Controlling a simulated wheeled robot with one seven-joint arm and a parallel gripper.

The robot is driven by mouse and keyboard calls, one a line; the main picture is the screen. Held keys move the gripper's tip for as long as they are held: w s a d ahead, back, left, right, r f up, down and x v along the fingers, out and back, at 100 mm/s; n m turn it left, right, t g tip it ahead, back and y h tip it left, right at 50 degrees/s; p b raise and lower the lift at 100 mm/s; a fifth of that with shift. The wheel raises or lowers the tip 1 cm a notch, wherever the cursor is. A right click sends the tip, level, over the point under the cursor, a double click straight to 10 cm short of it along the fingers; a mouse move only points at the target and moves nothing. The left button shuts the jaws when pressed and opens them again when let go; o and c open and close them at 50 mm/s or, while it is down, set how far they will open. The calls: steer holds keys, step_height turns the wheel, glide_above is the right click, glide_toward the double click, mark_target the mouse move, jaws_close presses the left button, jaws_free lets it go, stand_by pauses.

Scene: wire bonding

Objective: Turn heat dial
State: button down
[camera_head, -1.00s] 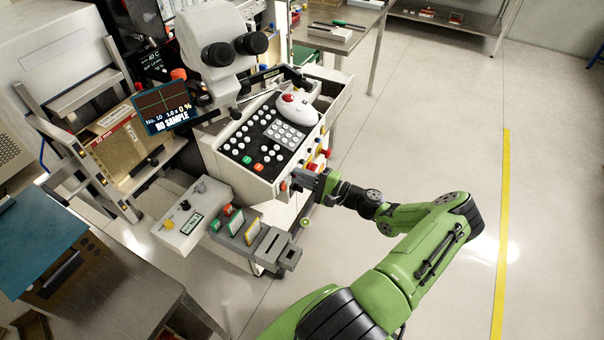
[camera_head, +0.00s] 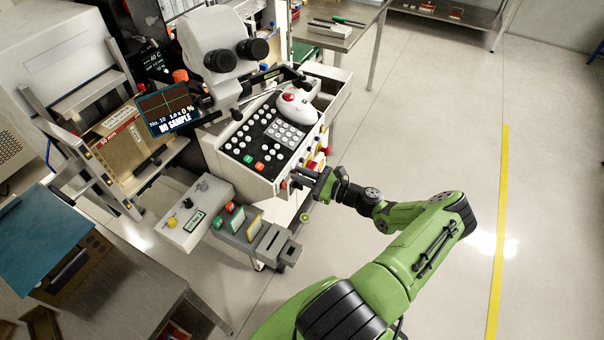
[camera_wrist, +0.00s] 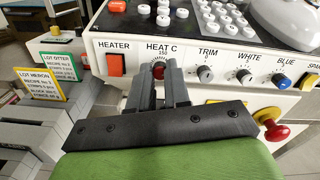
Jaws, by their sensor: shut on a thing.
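In the head view my gripper (camera_head: 290,181) reaches the lower front edge of the machine (camera_head: 237,172), and the dial cannot be made out clearly there.
Left of the dial is an orange HEATER switch (camera_wrist: 116,64). TRIM (camera_wrist: 205,73), WHITE (camera_wrist: 244,75) and blue (camera_wrist: 282,80) knobs sit to the right. A red emergency button (camera_wrist: 274,130) juts out lower right. Labelled lot holders (camera_wrist: 45,85) stand at left. The floor (camera_head: 420,120) at right is clear.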

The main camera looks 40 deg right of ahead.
steer(key=shift+m, duration=1)
steer(key=c, duration=1.1)
jaws_free()
steer(key=v, duration=1.5)
steer(key=shift+s+d, duration=0.1)
steer(key=shift+s, duration=0.3)
